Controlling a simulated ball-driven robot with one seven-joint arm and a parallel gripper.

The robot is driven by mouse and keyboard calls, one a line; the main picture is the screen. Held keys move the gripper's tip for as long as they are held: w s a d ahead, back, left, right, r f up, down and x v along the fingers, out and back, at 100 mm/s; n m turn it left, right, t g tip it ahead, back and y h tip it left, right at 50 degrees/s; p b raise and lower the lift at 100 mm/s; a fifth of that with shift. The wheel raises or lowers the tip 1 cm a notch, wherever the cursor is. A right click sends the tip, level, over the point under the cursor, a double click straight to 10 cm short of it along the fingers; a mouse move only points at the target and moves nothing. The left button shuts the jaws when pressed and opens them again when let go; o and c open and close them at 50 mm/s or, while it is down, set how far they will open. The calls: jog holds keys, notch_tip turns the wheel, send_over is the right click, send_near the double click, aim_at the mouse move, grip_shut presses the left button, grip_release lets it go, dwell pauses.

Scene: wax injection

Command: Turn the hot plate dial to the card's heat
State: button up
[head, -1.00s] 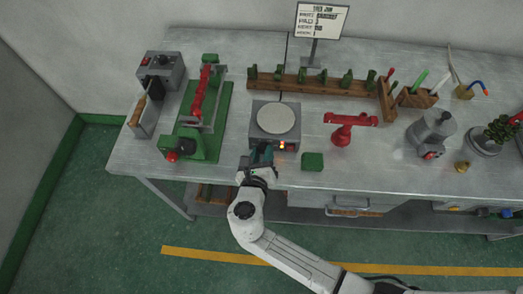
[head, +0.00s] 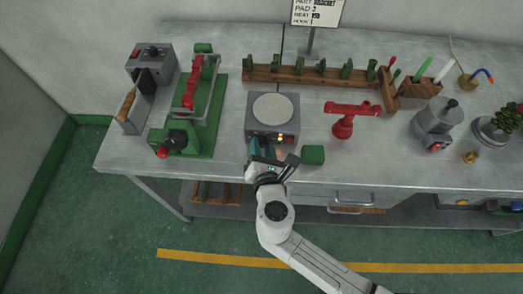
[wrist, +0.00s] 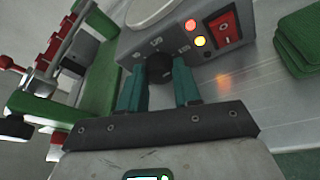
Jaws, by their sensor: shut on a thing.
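The hot plate (head: 251,117) is a grey box with a pale round top, near the table's front edge in the head view. In the head view my gripper (head: 262,150) is at the hot plate's front and hides the dial. The card (head: 317,13) stands at the back, its top cut off; its heat line is too small to read.
A red switch (wrist: 223,24) and two lit lamps (wrist: 197,34) sit beside the dial. A red stand (head: 345,123) is further right, and a green-based press (head: 205,130) is left.

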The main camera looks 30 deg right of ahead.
jog(key=shift+f+m+b, duration=0.2)
jog(key=shift+m+b, duration=0.3)
jog(key=shift+b, duration=0.05)
jog(key=shift+r+t, duration=0.1)
jog(key=shift+t, duration=0.2)
jog(key=o, duration=1.1)
jog(key=shift+c, duration=0.2)
jog(key=shift+s+r, duration=0.1)
jog(key=b+v, duration=0.1)
jog(key=v, duration=0.9)
jog(key=shift+s, duration=0.3)
jog(key=shift+r, duration=0.1)
